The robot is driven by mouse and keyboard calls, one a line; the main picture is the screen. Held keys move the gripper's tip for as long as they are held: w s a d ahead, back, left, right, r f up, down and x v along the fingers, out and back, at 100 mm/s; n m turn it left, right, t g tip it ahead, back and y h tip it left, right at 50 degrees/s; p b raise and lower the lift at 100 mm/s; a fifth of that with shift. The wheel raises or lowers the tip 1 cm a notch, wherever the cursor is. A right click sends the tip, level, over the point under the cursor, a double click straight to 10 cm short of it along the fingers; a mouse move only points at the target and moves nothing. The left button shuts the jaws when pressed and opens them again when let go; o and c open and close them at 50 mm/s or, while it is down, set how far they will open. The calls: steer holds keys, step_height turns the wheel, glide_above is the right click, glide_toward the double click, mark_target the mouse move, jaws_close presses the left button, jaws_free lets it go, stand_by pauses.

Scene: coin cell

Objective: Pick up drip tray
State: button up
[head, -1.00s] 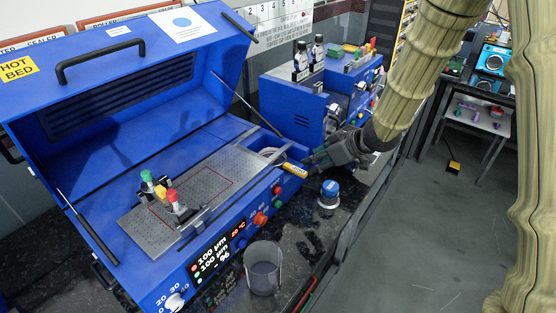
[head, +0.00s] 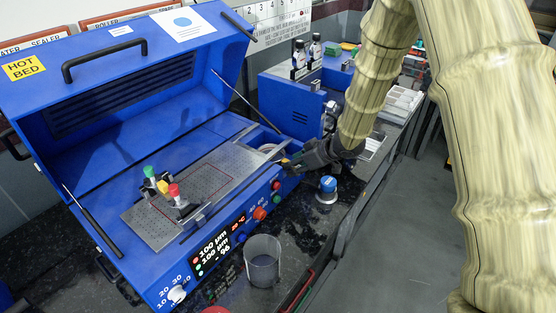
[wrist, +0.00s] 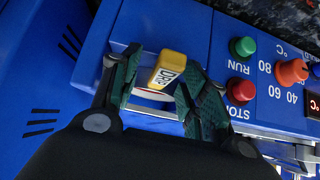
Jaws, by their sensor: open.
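The drip tray's yellow handle, lettered "DRIP" (wrist: 168,70), shows in the wrist view at the edge of the blue machine. A pale part with a dark red edge lies just under it, mostly hidden. My gripper (wrist: 161,66) is open, with one dark green finger on each side of the handle. I cannot tell whether either finger touches it. In the head view my gripper (head: 294,164) is at the machine's right front corner and hides most of the handle. A pale round thing (head: 268,148) sits in the recess behind it.
The blue hot bed machine (head: 130,165) stands open, with knobs and a green RUN button (wrist: 243,46) beside my fingers. A red STOP button (wrist: 240,90) is close to the right finger.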

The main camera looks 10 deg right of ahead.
steer(key=shift+w+a+f, duration=0.1)
steer(key=shift+a+f, duration=0.05)
steer(key=shift+a, duration=0.05)
steer(key=shift+c, duration=0.4)
jaws_close()
steer(key=shift+r, duration=0.2)
steer(key=shift+r, duration=0.5)
steer(key=shift+d+r, duration=0.1)
steer(key=shift+d, duration=0.1)
steer(key=s+d+b, duration=0.3)
steer(key=s+d, duration=0.9)
steer(key=shift+s, duration=0.25)
